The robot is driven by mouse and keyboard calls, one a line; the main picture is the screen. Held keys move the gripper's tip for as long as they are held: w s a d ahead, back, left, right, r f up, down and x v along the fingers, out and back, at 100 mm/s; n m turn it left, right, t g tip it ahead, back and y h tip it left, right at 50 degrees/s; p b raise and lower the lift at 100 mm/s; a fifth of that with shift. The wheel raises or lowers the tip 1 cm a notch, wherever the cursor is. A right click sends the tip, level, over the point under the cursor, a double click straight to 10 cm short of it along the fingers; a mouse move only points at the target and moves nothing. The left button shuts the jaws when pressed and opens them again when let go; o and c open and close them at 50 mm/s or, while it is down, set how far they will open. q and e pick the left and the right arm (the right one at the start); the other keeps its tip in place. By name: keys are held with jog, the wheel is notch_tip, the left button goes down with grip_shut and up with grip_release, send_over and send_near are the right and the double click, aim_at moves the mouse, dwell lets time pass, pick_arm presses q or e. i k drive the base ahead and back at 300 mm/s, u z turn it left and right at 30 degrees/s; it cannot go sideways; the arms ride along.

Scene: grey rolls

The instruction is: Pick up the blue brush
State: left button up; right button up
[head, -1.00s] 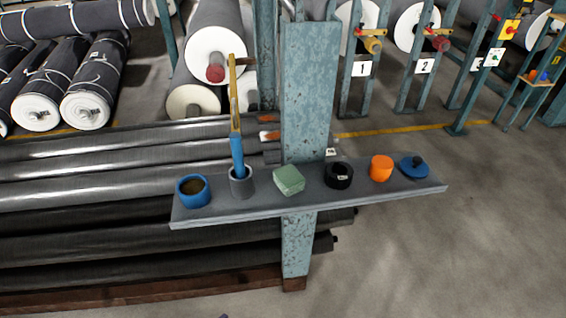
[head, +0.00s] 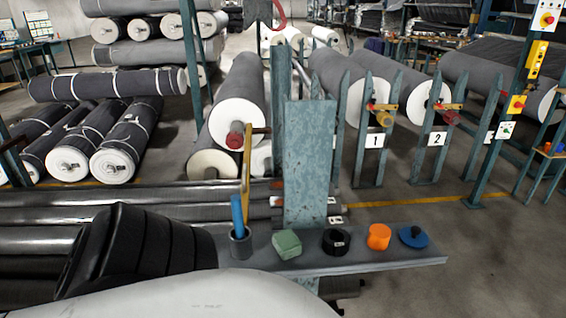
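The blue brush (head: 237,215) stands nearly upright in a small dark grey cup (head: 240,244) on a grey shelf (head: 370,262). Only its blue upper part shows above the cup's rim; the lower end is hidden inside. A yellow upright piece (head: 246,165) appears right behind or beside its top; I cannot tell whether they touch. Part of my own arm, white and black, fills the lower left and covers the shelf's left end. Neither gripper is in view.
To the right on the shelf are a green block (head: 287,244), a black ring-shaped roll (head: 336,241), an orange cylinder (head: 379,237) and a blue lid-like disc (head: 413,237). A teal post (head: 309,160) rises behind the shelf. Open floor (head: 500,260) lies to the right.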

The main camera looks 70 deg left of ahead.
aim_at(237, 211)
jog(key=k, duration=0.95)
jog(key=u, duration=1.35)
jog(key=i, duration=0.3)
